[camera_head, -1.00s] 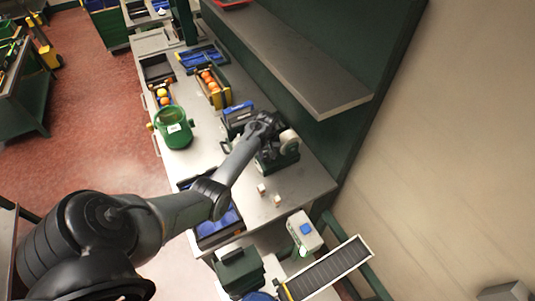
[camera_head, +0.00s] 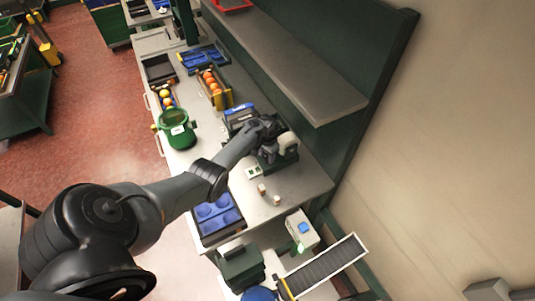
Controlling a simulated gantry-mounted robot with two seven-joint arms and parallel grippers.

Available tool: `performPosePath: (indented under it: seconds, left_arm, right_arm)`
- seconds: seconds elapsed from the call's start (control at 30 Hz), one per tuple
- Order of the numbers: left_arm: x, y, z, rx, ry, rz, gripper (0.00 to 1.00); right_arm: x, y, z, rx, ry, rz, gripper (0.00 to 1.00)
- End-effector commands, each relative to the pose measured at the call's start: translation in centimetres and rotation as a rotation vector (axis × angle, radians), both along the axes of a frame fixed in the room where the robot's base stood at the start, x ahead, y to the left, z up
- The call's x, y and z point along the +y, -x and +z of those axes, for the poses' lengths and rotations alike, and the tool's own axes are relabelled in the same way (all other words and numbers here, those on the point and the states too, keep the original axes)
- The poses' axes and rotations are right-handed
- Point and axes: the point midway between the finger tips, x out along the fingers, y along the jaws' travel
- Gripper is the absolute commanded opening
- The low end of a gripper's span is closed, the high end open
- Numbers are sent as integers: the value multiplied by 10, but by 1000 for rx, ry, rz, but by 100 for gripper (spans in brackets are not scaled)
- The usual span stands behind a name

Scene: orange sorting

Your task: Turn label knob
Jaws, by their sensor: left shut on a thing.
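A small machine with a dark green base and a pale roll (camera_head: 288,143), which looks like the label printer, stands on the grey bench at the foot of the back panel. My left gripper (camera_head: 264,134) is at this machine, on its left side, and is shut on a part there that looks like the knob. The gripper hides the knob almost wholly, so its angle cannot be told. A small white label-like card (camera_head: 253,173) lies on the bench just in front of the machine. My right gripper is not in view.
A green pot (camera_head: 177,130) and a crate of oranges (camera_head: 214,89) stand further back. A blue tray (camera_head: 215,215) is at the front left, below my arm. Two small blocks (camera_head: 262,189) lie near the machine. A grey shelf (camera_head: 300,75) overhangs the right.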

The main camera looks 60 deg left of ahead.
Motion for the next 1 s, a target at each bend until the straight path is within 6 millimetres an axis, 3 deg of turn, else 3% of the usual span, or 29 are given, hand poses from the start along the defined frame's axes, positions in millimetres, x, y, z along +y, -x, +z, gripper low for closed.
performPosePath:
  seconds: [0.5, 1.0]
  left_arm:
    - [0, 0, 0, -1, -1, -459, 13]
    - [0, 0, 0, 0, 0, -660, 13]
  right_arm:
    - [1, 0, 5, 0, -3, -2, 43]
    - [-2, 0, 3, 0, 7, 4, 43]
